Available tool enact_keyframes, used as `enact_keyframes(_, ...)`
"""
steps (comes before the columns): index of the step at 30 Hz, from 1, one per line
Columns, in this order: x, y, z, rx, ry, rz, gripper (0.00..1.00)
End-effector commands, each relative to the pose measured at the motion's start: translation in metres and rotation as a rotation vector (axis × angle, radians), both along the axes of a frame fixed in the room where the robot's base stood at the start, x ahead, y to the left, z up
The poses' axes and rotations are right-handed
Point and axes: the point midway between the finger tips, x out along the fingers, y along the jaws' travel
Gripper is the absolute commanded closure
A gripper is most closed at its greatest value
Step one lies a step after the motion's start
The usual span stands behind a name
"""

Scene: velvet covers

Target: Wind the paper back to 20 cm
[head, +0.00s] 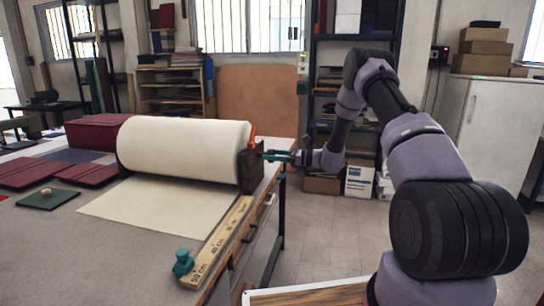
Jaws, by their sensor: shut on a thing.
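A thick cream paper roll (185,150) lies on its side on the table, its right end in a dark wooden end block (250,168). A flat paper sheet (150,208) runs from it toward the front. A wooden ruler (222,238) lies along the table's right edge, with readable marks at 50 cm and 40 cm. My gripper (291,157) is beside the block, shut on the teal crank handle (272,154); the exact grip is small and partly hidden.
An orange lever (252,136) stands up by the block. A teal knob (183,263) sits at the ruler's near end. Dark red covers (82,173) and a green board (48,200) lie left of the sheet. Floor (320,220) is open right of the table.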

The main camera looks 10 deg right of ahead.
Motion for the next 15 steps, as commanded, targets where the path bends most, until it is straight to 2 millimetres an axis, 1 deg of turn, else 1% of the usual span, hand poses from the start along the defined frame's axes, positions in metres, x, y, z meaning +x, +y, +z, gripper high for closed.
enact_keyframes(15,-0.0021,-0.0004,-0.0011,-0.185,-0.451,-0.002,1.0)
